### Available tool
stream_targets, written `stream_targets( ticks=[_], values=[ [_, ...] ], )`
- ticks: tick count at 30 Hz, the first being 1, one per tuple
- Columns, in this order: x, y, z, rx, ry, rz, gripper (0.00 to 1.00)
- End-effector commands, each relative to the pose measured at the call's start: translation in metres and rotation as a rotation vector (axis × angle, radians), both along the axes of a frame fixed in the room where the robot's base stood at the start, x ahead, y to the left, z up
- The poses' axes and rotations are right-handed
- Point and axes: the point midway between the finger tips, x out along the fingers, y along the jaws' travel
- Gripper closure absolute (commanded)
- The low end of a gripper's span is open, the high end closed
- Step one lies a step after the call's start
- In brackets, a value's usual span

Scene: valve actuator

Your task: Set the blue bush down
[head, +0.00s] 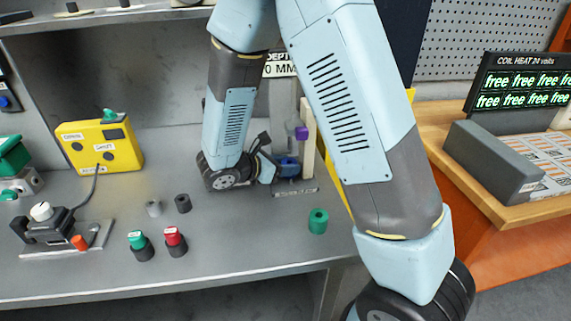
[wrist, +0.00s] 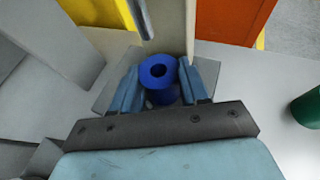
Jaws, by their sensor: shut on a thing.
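The blue bush (wrist: 158,76) is a short, hollow cylinder, seen end-on in the wrist view. My gripper (wrist: 160,84) is shut on it, one finger on each side. In the head view the blue bush (head: 288,166) shows beside my gripper (head: 272,168) at the depth gauge stand. The stand has a pale upright post (head: 308,140), a purple part (head: 301,133) and a grey base plate (head: 296,191). In the wrist view a metal rod (wrist: 143,18) ends just beyond the bush. I cannot tell whether the bush touches the base plate; its underside is hidden.
A green bush (head: 318,221) stands on the bench to the right of the stand. Grey and black bushes (head: 183,203), red-topped (head: 174,241) and green-topped (head: 140,245) pieces stand to the left. A yellow box (head: 100,146) is farther left. Bench between them is clear.

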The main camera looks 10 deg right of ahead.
Motion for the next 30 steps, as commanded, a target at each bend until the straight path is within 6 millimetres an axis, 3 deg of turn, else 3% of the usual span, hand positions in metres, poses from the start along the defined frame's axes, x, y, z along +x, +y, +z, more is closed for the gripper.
stream_targets(
  ticks=[10, 11, 18, 30],
  values=[
    [0.0000, 0.0001, -0.0059, 0.000, -0.001, 0.000, 1.00],
    [-0.0001, 0.0000, -0.0059, 0.000, 0.000, 0.000, 0.53],
    [0.0000, 0.0000, -0.0058, 0.000, 0.000, 0.000, 0.30],
    [0.0002, 0.0001, 0.0029, 0.001, -0.002, 0.000, 0.30]
  ],
)
